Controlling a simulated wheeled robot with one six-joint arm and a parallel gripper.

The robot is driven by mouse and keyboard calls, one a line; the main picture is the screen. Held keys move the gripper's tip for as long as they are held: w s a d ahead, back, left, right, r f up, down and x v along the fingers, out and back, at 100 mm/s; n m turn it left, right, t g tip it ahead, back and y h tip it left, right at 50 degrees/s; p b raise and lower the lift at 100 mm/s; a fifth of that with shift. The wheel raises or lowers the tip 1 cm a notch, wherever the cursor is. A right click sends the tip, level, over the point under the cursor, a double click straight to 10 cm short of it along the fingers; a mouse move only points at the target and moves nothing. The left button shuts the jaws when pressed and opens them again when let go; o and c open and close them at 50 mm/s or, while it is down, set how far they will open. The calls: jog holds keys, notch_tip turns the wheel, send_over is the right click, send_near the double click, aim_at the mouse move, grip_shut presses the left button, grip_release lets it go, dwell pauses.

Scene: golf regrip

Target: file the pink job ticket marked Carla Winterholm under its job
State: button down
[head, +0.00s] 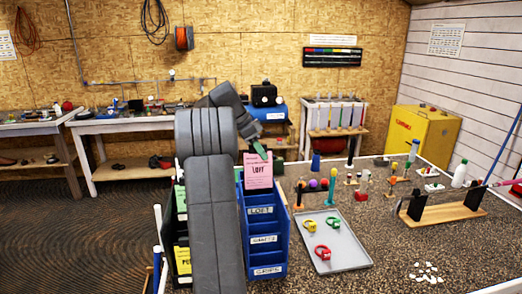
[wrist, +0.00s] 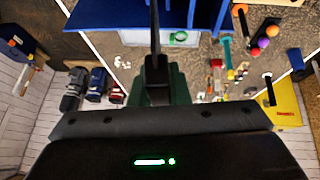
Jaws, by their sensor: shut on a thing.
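The pink job ticket (head: 259,174) hangs upright in my gripper (head: 258,150), just above and behind the top of the blue tiered rack (head: 245,238). Large print on the ticket reads like LOFT; the smaller lines are too small to read. The rack has several stacked compartments with white labels. The top label (head: 261,210) reads LOFT; the lower ones are hard to make out. In the wrist view my gripper (wrist: 156,78) is shut on the ticket, seen edge-on (wrist: 155,28), with blue rack parts (wrist: 95,12) on both sides. I cannot tell whether its lower edge is inside a compartment.
A dark holder with a yellow card (head: 183,262) stands left of the rack, partly hidden by my arm. A grey tray (head: 345,254) with red, yellow and green ring-like items lies to the right. A wooden club stand (head: 440,214) and small bottles stand farther right.

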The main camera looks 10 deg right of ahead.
jog(key=shift+f, duration=0.15)
jog(key=shift+f+b, duration=2.25)
jog(key=shift+f, duration=1.35)
jog(key=c, duration=1.3)
grip_release()
jog(key=shift+r, duration=0.15)
jog(key=p, duration=0.2)
send_near(261, 171)
jog(key=a+r, duration=0.1)
jog(key=w+r, duration=0.1)
jog(key=shift+w+a+r, duration=0.25)
jog(key=shift+a+r, duration=0.05)
jog(key=shift+a, duration=0.1)
